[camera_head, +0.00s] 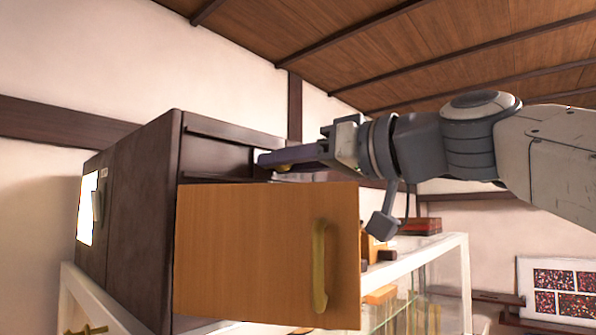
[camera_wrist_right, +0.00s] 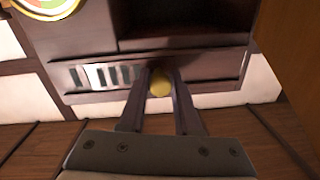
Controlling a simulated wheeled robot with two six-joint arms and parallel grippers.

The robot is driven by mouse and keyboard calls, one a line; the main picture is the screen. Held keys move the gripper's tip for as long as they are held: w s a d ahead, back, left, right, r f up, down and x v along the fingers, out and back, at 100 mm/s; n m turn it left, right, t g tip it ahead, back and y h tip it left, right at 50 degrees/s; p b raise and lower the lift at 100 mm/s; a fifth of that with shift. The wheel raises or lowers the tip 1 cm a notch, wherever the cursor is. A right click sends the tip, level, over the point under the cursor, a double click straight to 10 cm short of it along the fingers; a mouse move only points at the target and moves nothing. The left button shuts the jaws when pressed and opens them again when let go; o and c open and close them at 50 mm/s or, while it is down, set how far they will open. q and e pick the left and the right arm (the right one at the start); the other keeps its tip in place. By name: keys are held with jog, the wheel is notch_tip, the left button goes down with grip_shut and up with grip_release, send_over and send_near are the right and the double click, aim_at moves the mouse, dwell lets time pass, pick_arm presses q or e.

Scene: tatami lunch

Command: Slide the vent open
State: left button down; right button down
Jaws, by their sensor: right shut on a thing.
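The dark brown cabinet (camera_head: 140,220) stands at left in the head view, with an orange wooden door (camera_head: 250,250) that bears a yellow handle (camera_head: 320,265). In the right wrist view a vent (camera_wrist_right: 105,77) with several pale slots lies in a dark strip of the cabinet. A round yellow knob (camera_wrist_right: 159,87) sits at the right end of the slots. My right gripper (camera_head: 268,158) reaches over the door to the cabinet's upper part. Its fingers (camera_wrist_right: 162,74) are shut on the yellow knob in the wrist view. My left gripper is not in view.
The door stands out below my right gripper, close to the arm. A white-framed glass case (camera_head: 415,258) stands under and beside the cabinet. A red box (camera_head: 420,226) is farther back. A framed picture (camera_head: 558,290) leans at the right.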

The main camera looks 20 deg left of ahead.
jog(key=shift+r, duration=0.1)
jog(key=c, duration=0.6)
grip_release()
jog(key=shift+s+d, duration=0.1)
jog(key=shift+d, duration=0.05)
jog(key=shift+b+v, duration=2.7)
jog(key=shift+v, duration=2.4)
